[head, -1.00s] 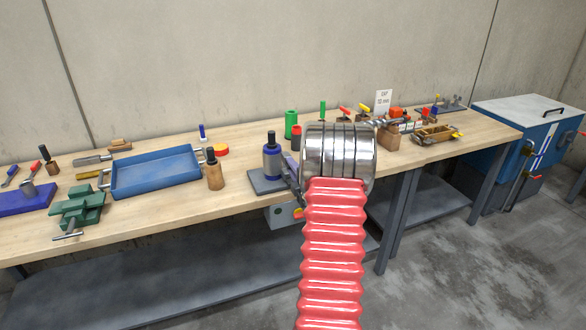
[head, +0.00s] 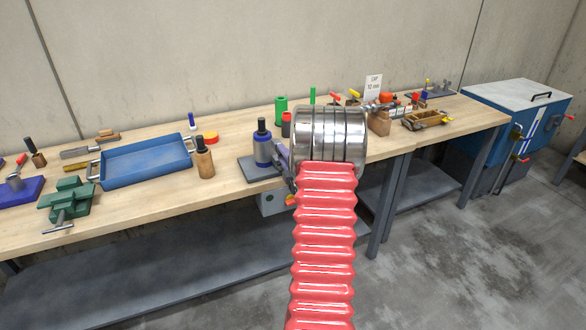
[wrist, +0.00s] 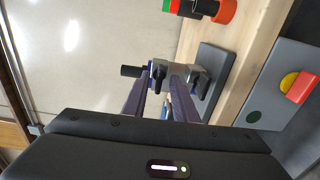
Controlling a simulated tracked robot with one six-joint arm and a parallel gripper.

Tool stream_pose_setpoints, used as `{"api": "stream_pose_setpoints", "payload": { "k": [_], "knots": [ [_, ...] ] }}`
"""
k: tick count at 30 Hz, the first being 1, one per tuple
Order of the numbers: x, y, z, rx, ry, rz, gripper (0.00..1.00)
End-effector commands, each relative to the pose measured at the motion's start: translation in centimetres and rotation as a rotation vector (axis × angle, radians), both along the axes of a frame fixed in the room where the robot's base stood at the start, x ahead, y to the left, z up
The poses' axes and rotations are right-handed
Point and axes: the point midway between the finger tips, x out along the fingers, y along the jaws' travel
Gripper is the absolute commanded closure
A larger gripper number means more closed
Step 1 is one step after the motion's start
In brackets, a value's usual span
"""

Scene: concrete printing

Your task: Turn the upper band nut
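A blue cylinder with a black top (head: 263,147) stands upright on a grey base plate (head: 248,170) on the bench. In the wrist view its black top (wrist: 131,71) points left and the grey base plate (wrist: 217,65) lies to the right. My gripper (wrist: 177,82) has two purple fingers with a gap between them, tips at the cylinder. It appears open; whether the tips touch anything is unclear. In the head view, purple parts beside the cylinder look like my fingers, mostly hidden by my arm. I cannot make out the band nuts; the fingertips cover that area.
A wooden-bodied tool (head: 204,158) and a blue tray (head: 145,163) are left of the cylinder. Green (head: 281,110) and red-topped items stand close behind. Floor at right is clear.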

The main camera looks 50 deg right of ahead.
Motion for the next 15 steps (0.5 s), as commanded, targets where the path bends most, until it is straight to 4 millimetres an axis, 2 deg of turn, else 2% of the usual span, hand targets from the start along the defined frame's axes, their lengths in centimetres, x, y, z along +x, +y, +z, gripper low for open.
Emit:
{"api": "stream_pose_setpoints", "payload": {
  "k": [15],
  "knots": [
    [-7.0, 4.0, -0.1, 0.002, 0.002, -0.004, 0.74]
  ]
}}
